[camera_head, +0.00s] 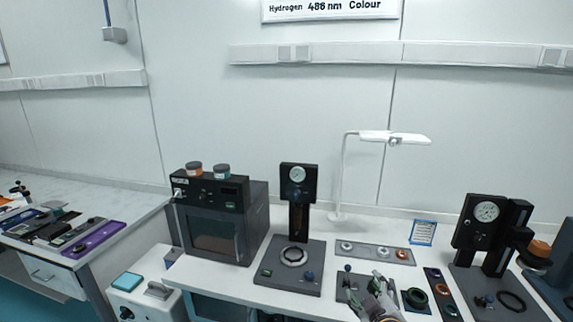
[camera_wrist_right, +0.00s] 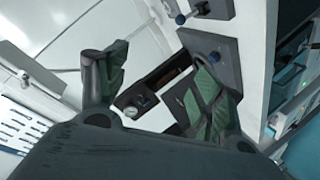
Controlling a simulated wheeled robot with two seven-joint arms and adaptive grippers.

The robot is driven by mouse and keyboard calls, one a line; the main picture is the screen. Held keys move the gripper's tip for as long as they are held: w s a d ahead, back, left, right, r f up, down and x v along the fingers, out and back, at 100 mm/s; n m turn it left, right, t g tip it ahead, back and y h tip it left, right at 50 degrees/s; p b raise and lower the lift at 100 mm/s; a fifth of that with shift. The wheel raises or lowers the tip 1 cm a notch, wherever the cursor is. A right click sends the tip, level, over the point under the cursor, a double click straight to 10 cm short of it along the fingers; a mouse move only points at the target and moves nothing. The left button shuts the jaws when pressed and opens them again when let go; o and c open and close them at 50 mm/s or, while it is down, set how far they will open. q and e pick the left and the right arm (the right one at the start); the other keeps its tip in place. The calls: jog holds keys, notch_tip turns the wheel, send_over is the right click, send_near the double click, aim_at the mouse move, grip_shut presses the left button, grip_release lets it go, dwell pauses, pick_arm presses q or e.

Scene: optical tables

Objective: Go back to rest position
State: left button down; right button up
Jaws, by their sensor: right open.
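My right gripper (camera_head: 378,290) shows at the bottom of the head view, low in front of the bench. Its green-padded fingers stand apart in the right wrist view (camera_wrist_right: 155,82), with nothing held between them. A dark base plate with a blue knob (camera_head: 352,282) lies on the bench just behind the gripper, partly hidden by it. My left gripper is not in view.
The white bench (camera_head: 340,230) carries a dark box oven (camera_head: 212,228), a gauge stand (camera_head: 298,205), a second gauge stand (camera_head: 485,225), a grey strip with rings (camera_head: 375,252) and a white lamp (camera_head: 390,138). A side table stands at left.

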jog(key=s+f+m+g+y, duration=0.1)
jog(key=s+f+m+g, duration=0.3)
jog(key=s+f, duration=0.55)
jog(key=s+f+m+g, duration=0.1)
jog(key=s+f+g, duration=0.55)
jog(key=s, duration=0.55)
notch_tip(320, 180, down, 30)
jog(key=s+r+g+p, duration=0.1)
jog(key=s+g+p, duration=0.1)
jog(key=p, duration=0.1)
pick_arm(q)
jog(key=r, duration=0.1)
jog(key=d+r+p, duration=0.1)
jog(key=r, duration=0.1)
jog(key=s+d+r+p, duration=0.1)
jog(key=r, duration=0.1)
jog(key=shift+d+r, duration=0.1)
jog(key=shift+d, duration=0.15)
pick_arm(e)
jog(key=s+d+f, duration=0.2)
jog(key=s+f, duration=0.7)
jog(key=s, duration=0.2)
jog(key=s+d+f, duration=0.3)
jog(key=s+f, duration=0.6)
jog(key=s, duration=0.2)
jog(key=shift+s+f+g, duration=0.15)
jog(key=shift+s+g, duration=0.25)
jog(key=shift+g, duration=0.05)
